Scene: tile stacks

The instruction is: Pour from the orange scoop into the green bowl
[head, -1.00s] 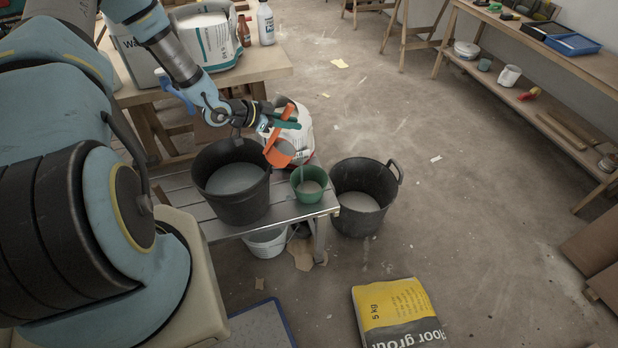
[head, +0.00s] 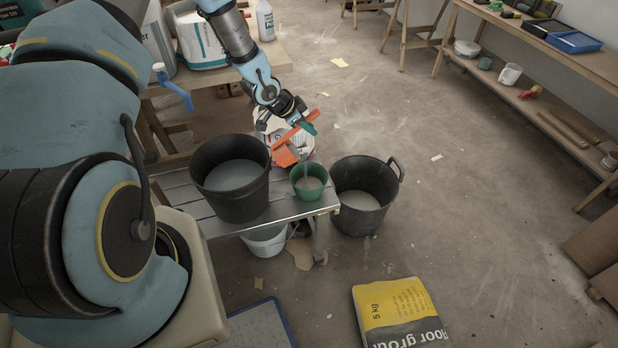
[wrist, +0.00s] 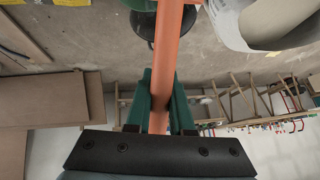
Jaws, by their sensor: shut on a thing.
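The orange scoop (head: 287,155) hangs tilted just above and to the left of the green bowl (head: 318,196). My gripper (head: 306,124) is shut on the scoop's handle. In the wrist view the orange handle (wrist: 166,60) runs between the two green fingers (wrist: 162,102). The green bowl stands upright near the right end of the slatted bench, with grey material inside. A thin pale streak shows between the scoop and the bowl. The inside of the scoop is hard to make out.
A large black bucket (head: 262,190) with grey contents stands left of the bowl on the bench (head: 200,205). Another black tub (head: 345,178) stands on the floor to the right. A white bag is behind the scoop. Open floor lies farther right.

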